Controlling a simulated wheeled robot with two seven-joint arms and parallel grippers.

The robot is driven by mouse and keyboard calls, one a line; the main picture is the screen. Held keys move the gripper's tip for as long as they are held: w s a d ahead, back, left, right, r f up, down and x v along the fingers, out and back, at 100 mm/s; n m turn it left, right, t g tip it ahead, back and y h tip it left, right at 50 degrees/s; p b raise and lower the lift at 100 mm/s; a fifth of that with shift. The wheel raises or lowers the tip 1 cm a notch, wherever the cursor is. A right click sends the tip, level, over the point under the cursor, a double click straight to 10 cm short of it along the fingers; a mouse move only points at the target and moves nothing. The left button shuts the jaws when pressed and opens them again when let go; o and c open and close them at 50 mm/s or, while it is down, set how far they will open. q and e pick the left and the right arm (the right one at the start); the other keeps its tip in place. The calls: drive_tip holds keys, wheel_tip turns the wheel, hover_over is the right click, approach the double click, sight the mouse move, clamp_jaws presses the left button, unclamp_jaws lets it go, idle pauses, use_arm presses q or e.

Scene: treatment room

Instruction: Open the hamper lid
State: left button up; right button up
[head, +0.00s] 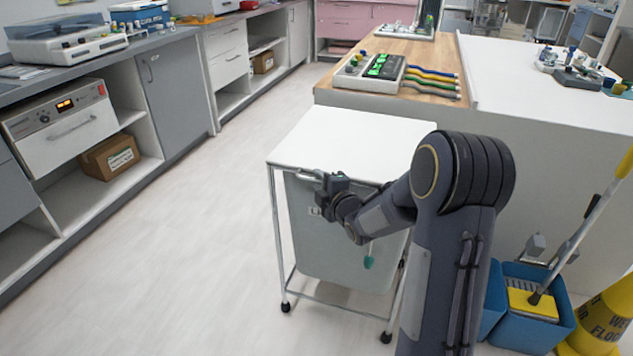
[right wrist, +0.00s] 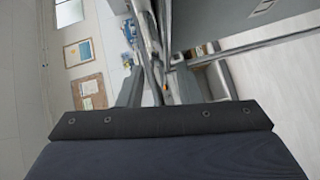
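The hamper has a flat white lid (head: 350,140) lying level and closed over a grey bin (head: 335,250) in a white metal frame on castors. A small metal handle (head: 308,175) sticks out at the lid's front left edge. My right gripper (head: 322,180) is at this handle, just below the lid's front edge. In the right wrist view, my right gripper's two fingers (right wrist: 158,80) stand apart, with a metal bar running between them; whether they touch it is unclear. My arm hides the hamper's front right part. My left gripper is out of view.
A counter with open shelves (head: 100,185) runs along the left. A wood and white worktop (head: 540,95) stands behind and right of the hamper. A blue mop bucket (head: 530,310) and a yellow wet-floor sign (head: 603,325) stand at right. The floor left of the hamper is clear.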

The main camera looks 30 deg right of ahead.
drive_tip(key=shift+w+f, duration=0.15)
drive_tip(key=shift+w, duration=0.85)
drive_tip(key=shift+c, duration=0.3)
drive_tip(key=shift+d, duration=0.1)
clamp_jaws()
